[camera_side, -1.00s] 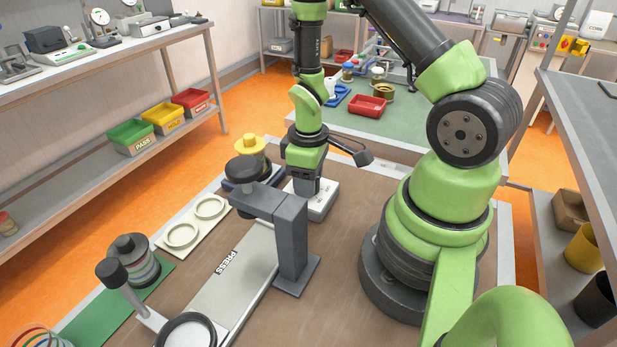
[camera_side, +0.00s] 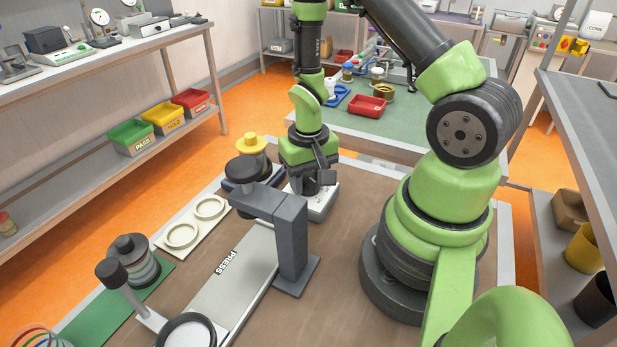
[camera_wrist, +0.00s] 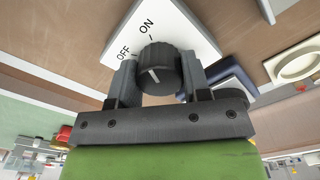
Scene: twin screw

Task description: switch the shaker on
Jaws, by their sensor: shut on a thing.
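A black ridged knob (camera_wrist: 158,70) with a white line stands on a white switch box (camera_wrist: 178,28) marked OFF and ON. My gripper (camera_wrist: 160,82) is shut on the knob, one finger on each side. I cannot tell for sure which mark the line points to. In the side view my gripper (camera_side: 311,192) reaches down to the white box (camera_side: 322,207) and hides the knob. Left of the box is a dark blue unit (camera_side: 237,184), apparently the shaker, bearing a dark round part and a yellow-topped piece (camera_side: 250,143).
A grey press (camera_side: 292,240) stands close in front of the gripper. A cream plate with two rings (camera_side: 196,222) lies to the left. A stack of discs (camera_side: 135,262) stands on a green mat. Behind is a green bench with a red tray (camera_side: 367,105).

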